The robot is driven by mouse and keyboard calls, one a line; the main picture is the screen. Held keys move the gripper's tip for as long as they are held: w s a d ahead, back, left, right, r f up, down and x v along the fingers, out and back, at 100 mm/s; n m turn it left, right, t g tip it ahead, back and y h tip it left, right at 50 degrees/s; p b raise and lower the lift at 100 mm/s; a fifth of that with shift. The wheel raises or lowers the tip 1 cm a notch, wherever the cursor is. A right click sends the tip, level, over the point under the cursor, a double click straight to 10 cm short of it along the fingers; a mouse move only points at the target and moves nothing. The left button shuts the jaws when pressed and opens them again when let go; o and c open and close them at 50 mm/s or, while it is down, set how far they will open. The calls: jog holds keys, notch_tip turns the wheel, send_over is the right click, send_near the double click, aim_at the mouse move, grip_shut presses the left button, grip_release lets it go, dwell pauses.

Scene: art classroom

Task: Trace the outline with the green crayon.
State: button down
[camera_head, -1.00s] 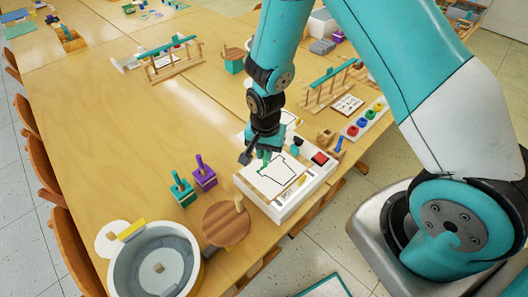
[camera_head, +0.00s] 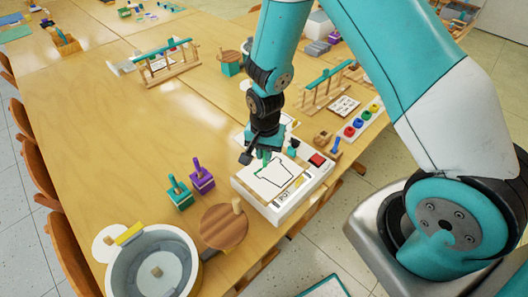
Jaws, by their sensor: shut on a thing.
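My gripper (camera_head: 264,152) is shut on the green crayon (camera_head: 264,164), which points down at the drawing board. The white board (camera_head: 290,207) lies on the table near its right edge, with a black outline of a pot-like shape (camera_head: 274,182) on its sheet. The crayon is at the upper left part of the outline. A short green mark (camera_head: 257,174) shows near the outline's upper left corner. Whether the tip touches the sheet is too small to tell. The gripper hides the sheet's far edge.
A red block (camera_head: 317,160) and a blue peg (camera_head: 335,146) stand by the board's far right. The table's middle left is clear.

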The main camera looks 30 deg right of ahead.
jog(key=shift+w+d, duration=0.25)
jog(key=shift+d, duration=0.4)
jog(key=shift+w+d, duration=0.2)
jog(key=shift+d, duration=0.45)
dwell(1.0)
jog(key=shift+d, duration=0.2)
jog(key=shift+w+d, duration=0.25)
jog(key=shift+d, duration=0.4)
dwell(0.6)
jog(key=shift+s+d+p, duration=0.1)
jog(key=shift+d+p, duration=0.1)
jog(key=shift+p, duration=0.1)
jog(key=shift+s, duration=0.2)
dwell(0.4)
jog(key=shift+s+d, duration=0.1)
jog(key=shift+s, duration=0.05)
jog(key=shift+s+d, duration=0.15)
jog(key=shift+s, duration=0.2)
dwell(0.3)
jog(key=shift+s+a, duration=0.35)
jog(key=shift+s, duration=0.15)
dwell(0.6)
jog(key=shift+s, duration=0.1)
